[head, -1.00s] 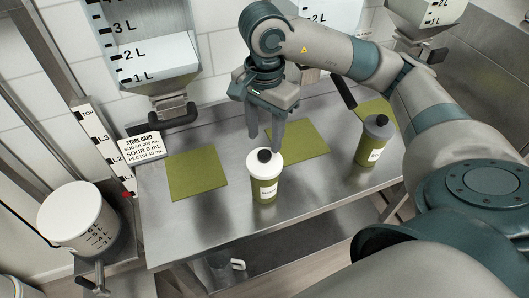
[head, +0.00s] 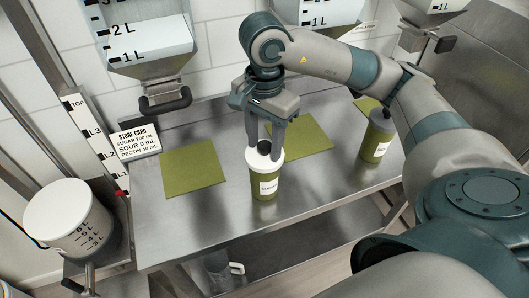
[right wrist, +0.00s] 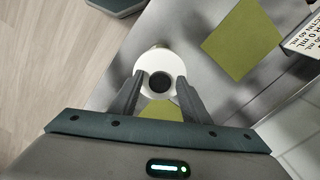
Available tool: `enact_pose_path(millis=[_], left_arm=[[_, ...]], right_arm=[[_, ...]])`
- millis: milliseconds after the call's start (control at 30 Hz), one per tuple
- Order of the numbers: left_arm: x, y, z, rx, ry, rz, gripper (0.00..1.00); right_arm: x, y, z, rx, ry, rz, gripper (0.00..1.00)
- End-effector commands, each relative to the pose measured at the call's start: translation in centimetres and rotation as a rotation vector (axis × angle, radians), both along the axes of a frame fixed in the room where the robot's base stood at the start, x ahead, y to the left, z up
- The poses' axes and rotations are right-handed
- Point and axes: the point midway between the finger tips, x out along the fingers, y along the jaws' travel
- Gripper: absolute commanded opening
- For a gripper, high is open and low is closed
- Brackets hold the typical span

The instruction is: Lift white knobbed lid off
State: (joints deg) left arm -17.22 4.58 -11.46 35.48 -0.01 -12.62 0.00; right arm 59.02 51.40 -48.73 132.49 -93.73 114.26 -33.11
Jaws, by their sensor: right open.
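The white lid (head: 257,158) with a black knob (head: 264,147) sits on a green labelled canister (head: 265,184), which stands upright near the table's front edge. My right gripper (head: 265,146) points down over the lid, its fingers on either side of the knob. In the right wrist view the white lid (right wrist: 147,61) and black knob (right wrist: 160,82) lie between the two spread fingertips of the right gripper (right wrist: 160,80). The gripper is open; a gap shows between fingers and knob, and contact cannot be told. My left gripper is not in view.
A second green canister with a grey lid (head: 381,121) stands to the right on the steel table (head: 217,233). Green mats (head: 193,168) lie on the table. A card (head: 134,141) stands at back left. A white-lidded bucket (head: 70,217) stands at left. Hoppers hang above the table.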

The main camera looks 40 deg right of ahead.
Motion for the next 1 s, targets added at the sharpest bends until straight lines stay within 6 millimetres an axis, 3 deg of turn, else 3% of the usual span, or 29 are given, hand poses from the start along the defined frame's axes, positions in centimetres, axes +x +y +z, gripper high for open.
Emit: enact_pose_path(millis=[100,267,300,1000], left_arm=[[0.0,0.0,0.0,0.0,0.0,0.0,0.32],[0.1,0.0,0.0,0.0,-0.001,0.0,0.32],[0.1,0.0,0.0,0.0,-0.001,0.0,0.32],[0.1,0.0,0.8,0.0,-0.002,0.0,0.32]], right_arm=[[0.0,0.0,0.0,0.0,0.0,0.0,0.42],[0.0,0.0,0.0,0.0,0.0,0.0,0.04],[0.0,0.0,0.0,0.0,0.0,0.0,0.0],[0.0,0.0,1.7,0.001,0.0,0.0,0.0]])
